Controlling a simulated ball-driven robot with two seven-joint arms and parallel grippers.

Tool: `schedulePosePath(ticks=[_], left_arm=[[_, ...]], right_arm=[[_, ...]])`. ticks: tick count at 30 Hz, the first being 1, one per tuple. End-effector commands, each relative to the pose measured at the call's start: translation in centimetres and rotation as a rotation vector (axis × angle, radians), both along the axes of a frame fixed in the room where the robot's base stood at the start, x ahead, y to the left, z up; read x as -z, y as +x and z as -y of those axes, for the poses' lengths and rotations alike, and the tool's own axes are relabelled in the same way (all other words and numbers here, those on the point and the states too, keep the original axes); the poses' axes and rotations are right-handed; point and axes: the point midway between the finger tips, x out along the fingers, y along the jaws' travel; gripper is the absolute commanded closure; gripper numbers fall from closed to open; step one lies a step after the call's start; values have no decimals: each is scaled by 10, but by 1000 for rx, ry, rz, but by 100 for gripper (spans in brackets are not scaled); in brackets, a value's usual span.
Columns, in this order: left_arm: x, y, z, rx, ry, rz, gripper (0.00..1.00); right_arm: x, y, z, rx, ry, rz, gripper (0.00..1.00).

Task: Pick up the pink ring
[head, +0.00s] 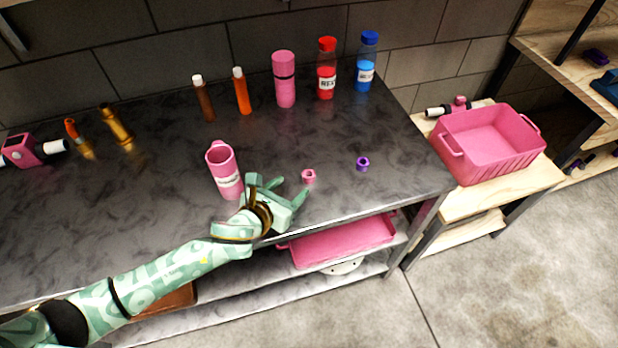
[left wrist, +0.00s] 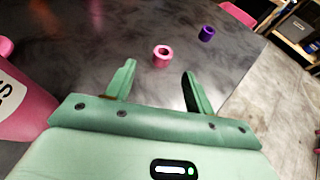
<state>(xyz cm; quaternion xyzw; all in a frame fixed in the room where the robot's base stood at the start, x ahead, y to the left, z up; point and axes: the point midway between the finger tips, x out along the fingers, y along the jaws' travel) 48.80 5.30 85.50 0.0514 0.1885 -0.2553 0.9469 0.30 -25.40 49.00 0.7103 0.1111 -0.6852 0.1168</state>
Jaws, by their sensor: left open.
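The small pink ring (head: 309,177) lies on the dark worktop near its front edge. It also shows in the left wrist view (left wrist: 162,56), just beyond the fingertips and between their lines. My left gripper (head: 290,190) is green, open and empty, just left of the ring in the head view. In the left wrist view its two fingers (left wrist: 158,80) stand apart with bare worktop between them. The ring is not between the fingers. My right gripper is not in view.
A pink cylinder (head: 223,168) with a label stands close left of my left gripper. A purple ring (head: 363,163) lies right of the pink one. Bottles and tubes (head: 285,80) stand at the back. A pink crate (head: 490,145) is on the right.

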Motion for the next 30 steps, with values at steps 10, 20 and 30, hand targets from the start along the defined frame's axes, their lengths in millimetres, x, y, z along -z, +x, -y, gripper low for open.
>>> schedulePosePath(ticks=[10, 20, 30], left_arm=[[20, 29, 21, -2, -3, -3, 46], [32, 55, 38, -2, -1, -2, 46], [31, 55, 38, -2, -1, -2, 94]], right_arm=[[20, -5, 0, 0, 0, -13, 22], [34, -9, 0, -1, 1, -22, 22], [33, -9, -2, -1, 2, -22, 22]])
